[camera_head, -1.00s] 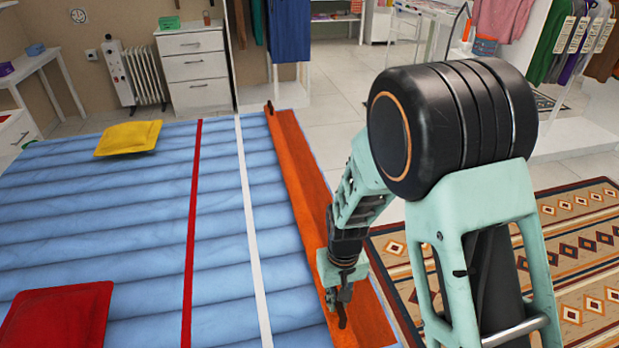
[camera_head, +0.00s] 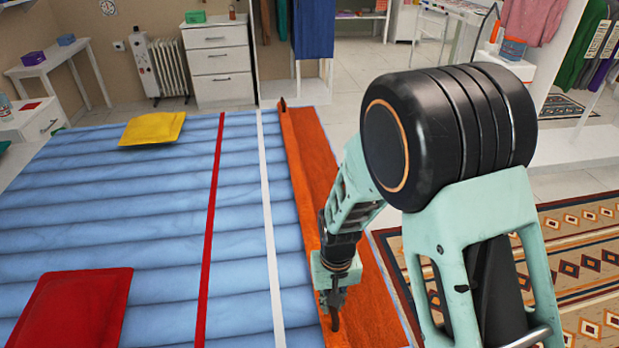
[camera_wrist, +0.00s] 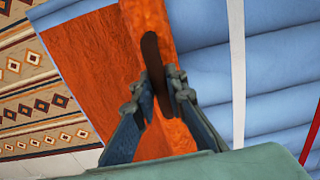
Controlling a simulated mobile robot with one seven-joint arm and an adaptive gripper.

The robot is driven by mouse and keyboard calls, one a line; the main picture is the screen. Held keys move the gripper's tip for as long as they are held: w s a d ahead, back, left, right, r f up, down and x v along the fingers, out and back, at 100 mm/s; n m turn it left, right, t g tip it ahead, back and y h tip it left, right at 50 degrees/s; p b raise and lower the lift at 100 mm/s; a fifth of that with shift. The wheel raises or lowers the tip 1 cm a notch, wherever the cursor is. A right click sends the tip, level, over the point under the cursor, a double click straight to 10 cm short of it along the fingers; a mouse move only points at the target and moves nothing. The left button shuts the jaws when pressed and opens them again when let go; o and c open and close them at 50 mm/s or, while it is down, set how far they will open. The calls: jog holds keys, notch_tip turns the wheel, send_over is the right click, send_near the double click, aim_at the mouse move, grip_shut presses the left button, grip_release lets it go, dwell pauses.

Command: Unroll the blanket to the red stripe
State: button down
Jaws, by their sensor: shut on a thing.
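The orange blanket (camera_head: 360,285) lies along the right side of the blue quilted bed (camera_head: 150,200), with a raised, roll-like left edge. A dark brown tab (camera_head: 282,103) sticks up at the far end of that edge. The red stripe (camera_head: 213,215) runs along the bed to the left, parallel to the edge, with a white stripe (camera_head: 269,200) between them. The edge is just right of the white stripe. My gripper (camera_head: 334,308) is at the near end, shut on a second dark tab (camera_wrist: 152,55) of the blanket, as the wrist view shows.
A red cushion (camera_head: 75,305) and a yellow cushion (camera_head: 152,129) lie on the bed left of the red stripe. The bed between the edge and the red stripe is clear. A patterned rug (camera_head: 585,260) covers the floor at right.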

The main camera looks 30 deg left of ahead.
jog(key=shift+s+a, duration=0.65)
jog(key=shift+a, duration=0.2)
jog(key=shift+s+a, duration=0.65)
jog(key=shift+a, duration=0.15)
jog(key=shift+s+a+p, duration=0.15)
jog(key=shift+s+a, duration=0.65)
jog(key=shift+a, duration=0.3)
jog(key=shift+s+a+p, duration=0.2)
jog(key=shift+s+a, duration=0.6)
jog(key=shift+a, duration=0.25)
jog(key=shift+s+a+p, duration=0.15)
jog(key=shift+s+a, duration=0.65)
jog(key=shift+a, duration=0.3)
